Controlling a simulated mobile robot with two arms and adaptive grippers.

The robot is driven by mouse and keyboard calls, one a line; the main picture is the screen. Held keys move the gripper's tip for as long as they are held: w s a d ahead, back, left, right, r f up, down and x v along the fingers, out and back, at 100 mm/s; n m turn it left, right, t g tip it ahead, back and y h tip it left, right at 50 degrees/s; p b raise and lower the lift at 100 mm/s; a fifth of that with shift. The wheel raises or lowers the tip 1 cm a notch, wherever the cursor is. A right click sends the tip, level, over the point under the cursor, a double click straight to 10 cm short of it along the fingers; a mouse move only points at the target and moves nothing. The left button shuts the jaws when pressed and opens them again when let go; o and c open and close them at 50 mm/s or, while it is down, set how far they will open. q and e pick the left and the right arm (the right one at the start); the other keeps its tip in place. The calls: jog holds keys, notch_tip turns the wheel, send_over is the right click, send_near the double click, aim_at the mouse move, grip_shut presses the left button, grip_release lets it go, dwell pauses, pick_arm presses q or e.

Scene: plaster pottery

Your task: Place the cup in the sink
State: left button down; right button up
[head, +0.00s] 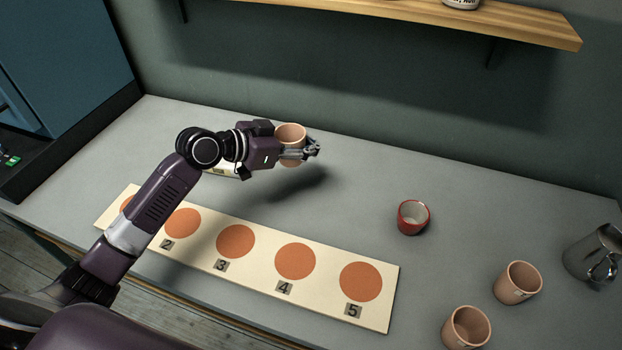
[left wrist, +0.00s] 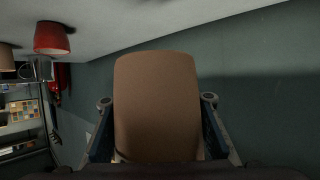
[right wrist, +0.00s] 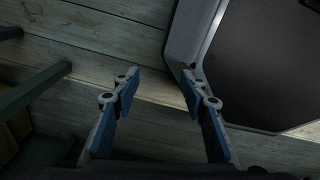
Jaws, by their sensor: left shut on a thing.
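A tan clay cup (head: 290,134) is held above the back of the grey counter by my left gripper (head: 312,150), which is shut on it. The same cup fills the middle of the left wrist view (left wrist: 156,105), between the two fingers. Two more tan cups stand at the front right, one at the edge (head: 467,328) and one behind it (head: 518,283). A red cup (head: 413,217) stands right of the middle. My right gripper (right wrist: 158,85) is open and empty over the wooden floor. I see no sink.
A cream board (head: 202,238) with numbered orange circles lies along the counter's front. A metal pitcher (head: 592,252) stands at the far right. A wooden shelf (head: 430,14) hangs on the wall. The counter between the held cup and red cup is clear.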

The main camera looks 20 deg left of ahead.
pick_arm(q)
send_over(311, 183)
notch_tip(311, 183, down, 6)
jog(key=shift+r, duration=0.1)
jog(key=shift+f, duration=0.7)
notch_tip(311, 183, down, 4)
jog(key=shift+f, duration=0.1)
jog(key=c, duration=2.2)
grip_release()
jog(key=shift+f, duration=0.15)
jog(key=o, duration=1)
pick_arm(e)
jog(key=shift+a+f, duration=0.15)
jog(key=shift+a, duration=0.3)
